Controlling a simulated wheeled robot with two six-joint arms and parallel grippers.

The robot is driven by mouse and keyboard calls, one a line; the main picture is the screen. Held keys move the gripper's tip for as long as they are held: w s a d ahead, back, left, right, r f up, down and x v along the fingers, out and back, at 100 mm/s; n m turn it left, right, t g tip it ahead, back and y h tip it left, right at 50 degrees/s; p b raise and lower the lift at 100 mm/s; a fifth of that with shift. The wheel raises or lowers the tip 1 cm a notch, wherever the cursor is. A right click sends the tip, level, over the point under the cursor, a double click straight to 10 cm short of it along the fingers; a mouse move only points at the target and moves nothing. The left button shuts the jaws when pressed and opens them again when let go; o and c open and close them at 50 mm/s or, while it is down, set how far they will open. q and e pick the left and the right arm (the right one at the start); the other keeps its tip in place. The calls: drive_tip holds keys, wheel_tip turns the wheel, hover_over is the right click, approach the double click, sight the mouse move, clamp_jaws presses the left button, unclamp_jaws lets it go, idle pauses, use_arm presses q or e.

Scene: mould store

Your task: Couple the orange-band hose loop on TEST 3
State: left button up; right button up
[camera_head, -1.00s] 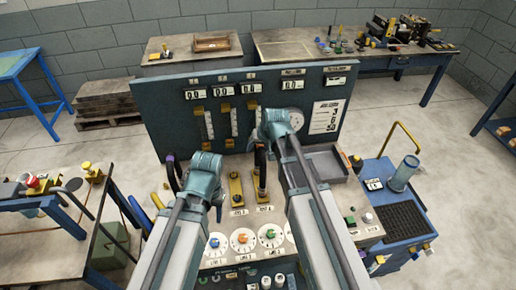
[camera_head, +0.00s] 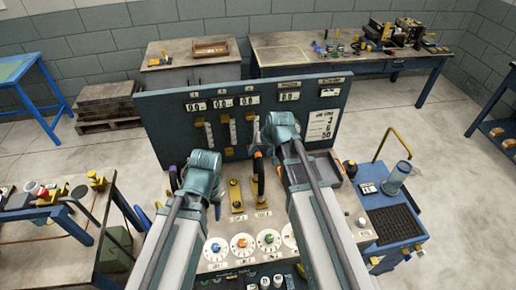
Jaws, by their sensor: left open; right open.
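A dark hose loop (camera_head: 261,178) stands upright at the yellow fitting on the right of the bench top. An orange patch, likely its band (camera_head: 257,154), shows near its top. A second yellow fitting (camera_head: 236,196) stands to its left. The small labels in front of both are too small to read. Another dark hose with a purple band (camera_head: 173,178) is at the left, partly behind my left arm. My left gripper (camera_head: 217,207) is open and empty, left of the fittings. My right gripper (camera_head: 263,138) is open, above and behind the loop, mostly hidden by its wrist.
The gauge panel (camera_head: 170,125) stands upright behind the fittings. Several dials (camera_head: 242,243) line the bench front. A tray (camera_head: 322,170) lies right of my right arm. A blue cart (camera_head: 398,235) with a clear cylinder (camera_head: 398,178) stands at the right.

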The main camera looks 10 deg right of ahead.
drive_tip(key=p+v, duration=0.5)
drive_tip(key=v, duration=0.2)
drive_tip(key=shift+f, duration=0.2)
drive_tip(key=s+a+f+n+g+h+b, duration=0.1)
drive_tip(key=s+a+f+b, duration=0.3)
drive_tip(key=s+f+b, duration=0.4)
drive_tip(key=s+a+f+n+g+h+b, duration=0.2)
drive_tip(key=s+a+f+n+g+b, duration=0.1)
drive_tip(key=s+f+b, duration=0.5)
drive_tip(key=shift+s+a+f+n+g, duration=0.45)
drive_tip(key=shift+s+a+f, duration=0.2)
drive_tip(key=shift+a+f, duration=0.3)
drive_tip(key=shift+d, duration=0.15)
